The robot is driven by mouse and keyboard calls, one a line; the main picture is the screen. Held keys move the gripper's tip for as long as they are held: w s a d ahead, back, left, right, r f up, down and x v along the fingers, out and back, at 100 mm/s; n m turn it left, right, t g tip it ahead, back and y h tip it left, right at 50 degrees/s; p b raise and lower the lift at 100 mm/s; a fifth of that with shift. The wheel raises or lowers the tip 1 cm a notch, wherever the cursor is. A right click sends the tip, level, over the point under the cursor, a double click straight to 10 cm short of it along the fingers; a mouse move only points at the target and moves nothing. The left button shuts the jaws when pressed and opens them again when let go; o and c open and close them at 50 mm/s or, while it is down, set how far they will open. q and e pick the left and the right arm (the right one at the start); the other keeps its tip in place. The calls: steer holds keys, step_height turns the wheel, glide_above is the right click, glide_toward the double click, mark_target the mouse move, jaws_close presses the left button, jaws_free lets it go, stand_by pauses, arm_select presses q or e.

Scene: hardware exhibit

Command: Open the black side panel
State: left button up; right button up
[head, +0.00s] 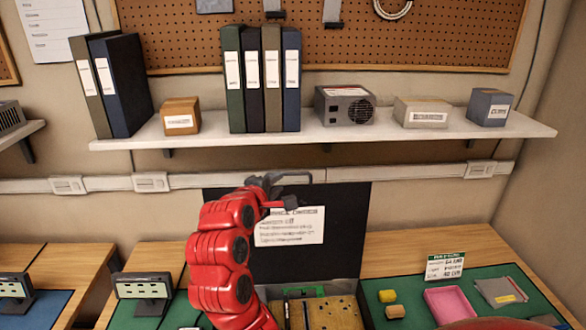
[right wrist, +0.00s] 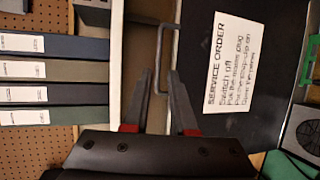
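The black side panel (head: 345,225) stands upright at the back of an open case (head: 362,300) in the head view, with a white service-order sheet (head: 290,228) on it. In the right wrist view the panel (right wrist: 270,20) fills the right side, and a thin grey handle (right wrist: 158,60) sticks out from its edge. My right gripper (head: 272,187) is at the panel's top edge, by the handle. In the right wrist view its fingers (right wrist: 160,75) are apart, with the handle between or just beyond them; contact cannot be told. My left gripper is not in view.
A wall shelf (head: 360,133) with binders (head: 262,80) and boxes hangs above the panel. On the green mat (head: 410,310) to the right are a pink tray (head: 449,304), small blocks and a sign (head: 445,266). A small stand (head: 143,287) is at the left.

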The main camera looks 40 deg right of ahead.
mark_target(289, 174)
steer(key=p+x, duration=0.4)
steer(key=x, duration=0.8)
steer(key=shift+w, duration=0.3)
jaws_close()
stand_by(0.7)
